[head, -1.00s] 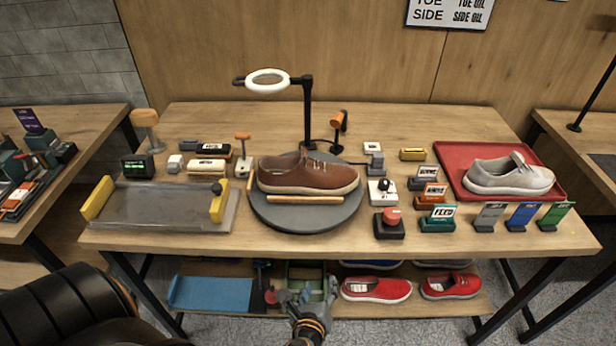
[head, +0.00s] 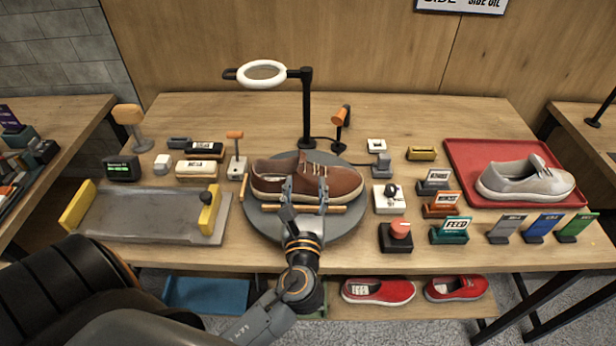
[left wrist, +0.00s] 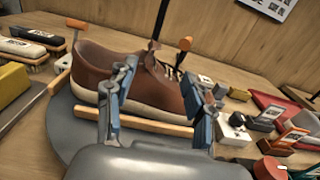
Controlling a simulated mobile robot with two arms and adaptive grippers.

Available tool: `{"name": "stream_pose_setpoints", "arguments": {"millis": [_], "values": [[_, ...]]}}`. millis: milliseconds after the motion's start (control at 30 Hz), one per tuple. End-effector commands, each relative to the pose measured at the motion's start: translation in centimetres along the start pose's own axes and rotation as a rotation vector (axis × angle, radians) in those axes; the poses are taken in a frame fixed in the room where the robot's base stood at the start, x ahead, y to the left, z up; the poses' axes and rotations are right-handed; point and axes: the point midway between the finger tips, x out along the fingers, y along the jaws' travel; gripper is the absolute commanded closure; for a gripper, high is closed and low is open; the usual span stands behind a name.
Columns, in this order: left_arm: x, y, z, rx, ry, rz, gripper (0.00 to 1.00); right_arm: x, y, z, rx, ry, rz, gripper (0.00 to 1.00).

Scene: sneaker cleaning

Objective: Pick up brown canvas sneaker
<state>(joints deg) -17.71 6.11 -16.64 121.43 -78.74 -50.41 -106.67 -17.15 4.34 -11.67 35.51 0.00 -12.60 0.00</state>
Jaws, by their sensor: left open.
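The brown sneaker (head: 270,179) has a pale sole and light laces. It rests on the round grey turntable (head: 262,226) in the middle of the table, toe to the right. My left gripper (head: 305,192) is open in front of its near side. In the left wrist view the sneaker (left wrist: 150,82) shows behind and between the spread fingers (left wrist: 160,95), with nothing visibly held. A wooden bar (left wrist: 150,122) lies along the turntable's near side, partly behind the fingers. I cannot tell whether the fingers touch the shoe. My right gripper is not in view.
A ring lamp (head: 262,74) on a black post stands behind the turntable. A red button box (head: 397,236) and small labelled holders crowd the right. A grey-white shoe (head: 525,180) sits on a red tray (head: 462,152). A grey tray (head: 140,213) lies left.

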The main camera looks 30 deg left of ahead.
Motion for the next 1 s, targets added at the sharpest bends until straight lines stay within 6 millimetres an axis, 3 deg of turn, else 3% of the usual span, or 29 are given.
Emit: {"name": "stream_pose_setpoints", "arguments": {"millis": [67, 167, 367, 500, 633, 967, 1000], "values": [[1.6, 0.0, 0.3, 0.001, -0.003, 0.000, 0.47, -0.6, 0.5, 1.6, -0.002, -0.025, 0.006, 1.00], [2.8, 0.0, 0.1, 0.000, -0.001, 0.000, 0.47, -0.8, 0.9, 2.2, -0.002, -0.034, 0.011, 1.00], [4.1, 0.2, 0.1, -0.001, 0.000, 0.000, 0.47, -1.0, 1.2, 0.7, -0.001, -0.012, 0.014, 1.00], [6.2, 0.7, 0.2, 0.001, -0.001, 0.000, 0.47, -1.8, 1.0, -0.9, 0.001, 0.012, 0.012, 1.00], [8.0, 0.8, 0.0, -0.001, -0.001, 0.000, 0.47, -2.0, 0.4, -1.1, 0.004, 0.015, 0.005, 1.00], [8.7, 0.8, -0.2, -0.002, 0.002, -0.001, 0.47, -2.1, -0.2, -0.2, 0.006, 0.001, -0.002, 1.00], [8.6, 0.8, -0.2, -0.002, 0.002, -0.001, 0.55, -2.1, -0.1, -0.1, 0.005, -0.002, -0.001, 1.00]]}}
